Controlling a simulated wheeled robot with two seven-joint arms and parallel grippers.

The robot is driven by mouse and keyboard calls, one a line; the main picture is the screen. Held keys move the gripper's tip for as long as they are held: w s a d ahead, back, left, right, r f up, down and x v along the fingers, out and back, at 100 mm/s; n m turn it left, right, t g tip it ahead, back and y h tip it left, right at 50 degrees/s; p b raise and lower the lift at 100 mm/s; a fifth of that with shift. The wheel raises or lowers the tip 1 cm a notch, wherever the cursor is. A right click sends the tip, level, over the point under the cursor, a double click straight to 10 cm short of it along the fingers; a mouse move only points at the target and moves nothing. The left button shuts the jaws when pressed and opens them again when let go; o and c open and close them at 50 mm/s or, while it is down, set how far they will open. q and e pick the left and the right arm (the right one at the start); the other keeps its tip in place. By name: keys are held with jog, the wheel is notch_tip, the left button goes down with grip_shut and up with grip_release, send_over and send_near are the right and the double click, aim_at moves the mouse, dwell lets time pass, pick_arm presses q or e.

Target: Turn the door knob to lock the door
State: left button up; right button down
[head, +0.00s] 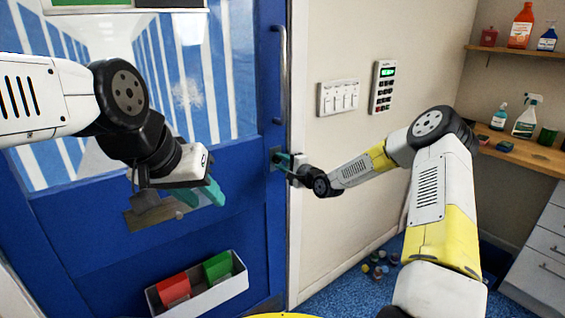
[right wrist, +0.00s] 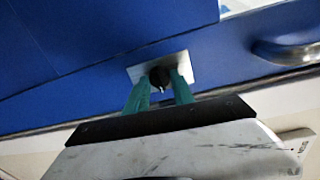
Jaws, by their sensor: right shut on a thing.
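The blue door (head: 237,180) with a large glass pane fills the left of the head view. The dark door knob (right wrist: 159,75) sits on a bright square plate (right wrist: 180,59) in the right wrist view. My right gripper (right wrist: 160,90) is shut on the knob, with a teal finger on each side. In the head view it reaches the door's edge, where its fingers mostly hide the knob. My left gripper (head: 200,193) hangs in front of the door, teal fingers apart and empty.
A white bin (head: 205,298) with red and green items hangs low on the door. A vertical handle (head: 283,75) is above the knob. Switches (head: 338,97) and a keypad (head: 384,87) are on the wall. Shelves with bottles stand at right. Small objects (head: 379,268) lie on the blue floor.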

jog(key=shift+a+r+m, duration=0.1)
jog(key=shift+r+m, duration=0.1)
jog(key=shift+m, duration=0.3)
jog(key=c, duration=1.1)
grip_release()
jog(key=shift+s, duration=0.1)
jog(key=shift+s+d+f, duration=0.1)
jog(key=shift+s+d, duration=0.1)
jog(key=shift+d, duration=0.05)
jog(key=v, duration=0.7)
jog(key=shift+d, duration=0.1)
